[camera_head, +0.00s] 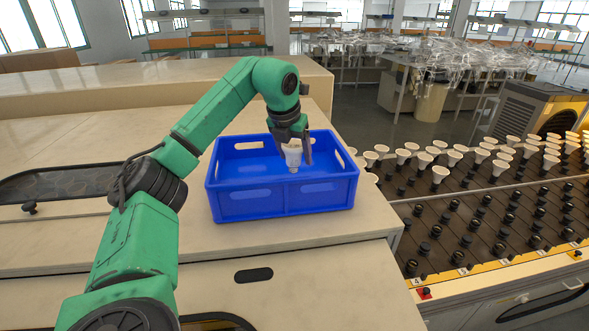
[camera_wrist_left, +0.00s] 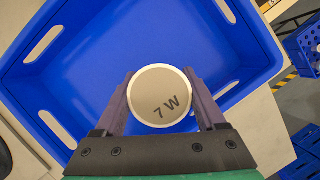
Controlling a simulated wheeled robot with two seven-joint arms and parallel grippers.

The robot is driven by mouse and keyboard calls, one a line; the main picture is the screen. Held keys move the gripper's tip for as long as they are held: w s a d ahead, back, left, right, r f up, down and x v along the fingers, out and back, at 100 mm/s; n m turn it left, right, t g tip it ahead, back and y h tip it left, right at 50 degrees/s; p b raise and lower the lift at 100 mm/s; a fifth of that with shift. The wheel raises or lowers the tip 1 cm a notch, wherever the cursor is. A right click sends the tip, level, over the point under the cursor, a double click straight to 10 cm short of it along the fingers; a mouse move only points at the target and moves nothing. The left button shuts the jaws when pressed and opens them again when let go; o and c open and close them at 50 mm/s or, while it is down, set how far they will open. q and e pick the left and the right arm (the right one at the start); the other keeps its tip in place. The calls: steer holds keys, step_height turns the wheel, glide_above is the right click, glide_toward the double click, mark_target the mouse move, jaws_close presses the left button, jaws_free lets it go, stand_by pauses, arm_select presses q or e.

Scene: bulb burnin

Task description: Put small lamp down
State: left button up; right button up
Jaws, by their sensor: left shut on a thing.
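My left gripper (camera_head: 293,148) is shut on a small lamp (camera_head: 292,155), a white bulb with a narrow base that points down. The lamp is upright inside the opening of the blue crate (camera_head: 285,202), towards its right half. In the left wrist view, the lamp's round pale face (camera_wrist_left: 160,95) reads "7 W" and sits between the two fingers (camera_wrist_left: 160,100). The blue crate's floor (camera_wrist_left: 110,50) shows around it, and no other lamp shows in the crate. I cannot tell whether the lamp's base touches the floor. My right gripper is not in view.
The crate stands on a beige worktop (camera_head: 300,238). To the right is a dark rack (camera_head: 470,215) with rows of black sockets, several holding white lamps (camera_head: 440,173). More blue crates (camera_wrist_left: 305,45) show at the right edge of the left wrist view.

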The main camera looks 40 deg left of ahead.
mark_target(295, 166)
arm_select(q)
steer(key=f, duration=0.3)
steer(key=shift+s+d+f+p, duration=0.35)
steer(key=shift+d, duration=0.05)
steer(key=shift+s+d, duration=0.15)
steer(key=shift+f, duration=0.15)
steer(key=o, duration=1.3)
steer(key=shift+w+a+f, duration=0.25)
steer(key=shift+w, duration=0.05)
steer(key=shift+o, duration=0.2)
steer(key=shift+s+d+r, duration=0.1)
steer(key=shift+d+r, duration=0.05)
steer(key=shift+r, duration=0.2)
steer(key=shift+s+r+b, duration=0.2)
steer(key=shift+r+b, duration=0.1)
steer(key=shift+r, duration=0.05)
steer(key=b+v, duration=0.1)
steer(key=v, duration=1)
steer(key=shift+s+d, duration=0.1)
steer(key=shift+d, duration=0.1)
steer(key=shift+a, duration=0.1)
